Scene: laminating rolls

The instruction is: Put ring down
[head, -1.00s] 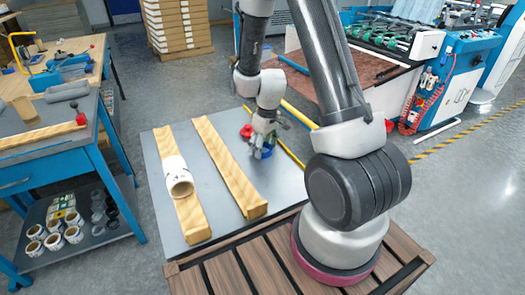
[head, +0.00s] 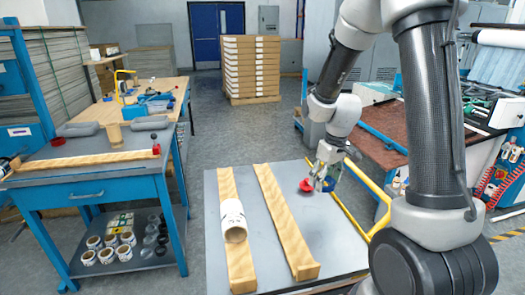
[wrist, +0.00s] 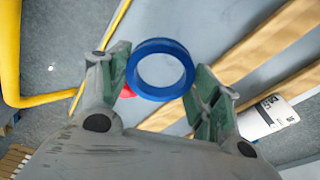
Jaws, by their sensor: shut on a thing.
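My gripper (wrist: 163,82) is shut on a blue ring (wrist: 160,45), with one green-padded finger on each side of it. The ring's open hole faces the wrist camera, and the grey tabletop shows through it. In the head view, my gripper (head: 326,172) is over the right part of the grey table (head: 290,180), and only a small piece of the blue ring (head: 328,186) shows. The ring appears to be above the tabletop, but the exact gap is unclear.
A red object (head: 306,185) lies close left of my gripper. Two wooden rails (head: 285,220) run along the table, and a white roll (head: 233,220) lies on the left one. A yellow bar (head: 368,185) passes along the table's right side. A blue workbench (head: 95,190) stands left.

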